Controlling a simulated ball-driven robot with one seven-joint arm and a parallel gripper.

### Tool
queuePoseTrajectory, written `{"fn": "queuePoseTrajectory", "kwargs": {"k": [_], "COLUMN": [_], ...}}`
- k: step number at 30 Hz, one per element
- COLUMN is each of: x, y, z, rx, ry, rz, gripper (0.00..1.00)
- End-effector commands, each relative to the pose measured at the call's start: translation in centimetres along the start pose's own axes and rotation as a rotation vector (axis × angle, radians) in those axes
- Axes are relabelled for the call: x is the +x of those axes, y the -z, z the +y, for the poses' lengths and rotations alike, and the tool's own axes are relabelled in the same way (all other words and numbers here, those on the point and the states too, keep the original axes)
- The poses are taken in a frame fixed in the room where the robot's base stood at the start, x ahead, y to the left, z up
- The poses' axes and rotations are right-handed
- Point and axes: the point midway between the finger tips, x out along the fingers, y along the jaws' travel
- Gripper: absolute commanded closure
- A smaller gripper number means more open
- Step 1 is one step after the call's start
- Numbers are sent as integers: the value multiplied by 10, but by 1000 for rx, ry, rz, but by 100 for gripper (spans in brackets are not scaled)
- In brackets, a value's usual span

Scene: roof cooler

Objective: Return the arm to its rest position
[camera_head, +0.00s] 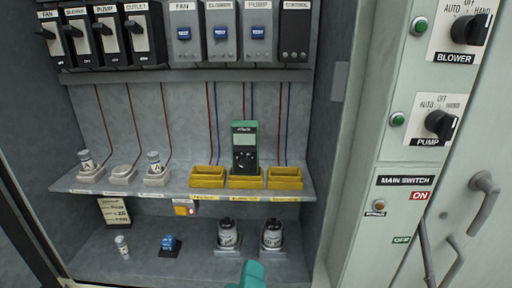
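A teal piece (251,275) shows at the bottom edge in the head view and looks like part of my own arm. It is cut off by the frame. I see no gripper fingers, and whether my gripper holds anything cannot be told. The teal piece is in front of the lower floor of the open cabinet, below the two dark-and-white cylinders, and appears apart from them.
The cabinet shelf (105,189) bears fuse-like cylinders, yellow trays (207,177) and a green meter (245,146). Below stand a small cylinder (122,247), a blue part (169,243) and two larger cylinders (228,234). A panel with a main switch handle (484,202) is at right.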

Motion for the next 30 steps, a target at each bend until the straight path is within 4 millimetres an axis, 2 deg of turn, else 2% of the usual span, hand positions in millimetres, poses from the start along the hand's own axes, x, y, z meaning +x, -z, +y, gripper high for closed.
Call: {"fn": "queuePoseTrajectory", "kwargs": {"k": [5, 10, 14, 17, 18, 20, 24, 27, 30], "x": [17, 33, 42, 43, 40, 32, -1, -35, -69], "y": [-36, -84, -138, -195, -220, -256, -337, -385, -418], "z": [-13, -32, -51, -70, -78, -90, -118, -135, -148], "rx": [32, 84, 148, 224, 261, 319, 476, 598, 707], "ry": [68, 155, 245, 331, 367, 419, 532, 602, 655], "rz": [-87, -202, -332, -468, -528, -620, -839, -987, -1106], "gripper": [53, 53, 53, 53, 53, 53, 53, 53, 53]}}
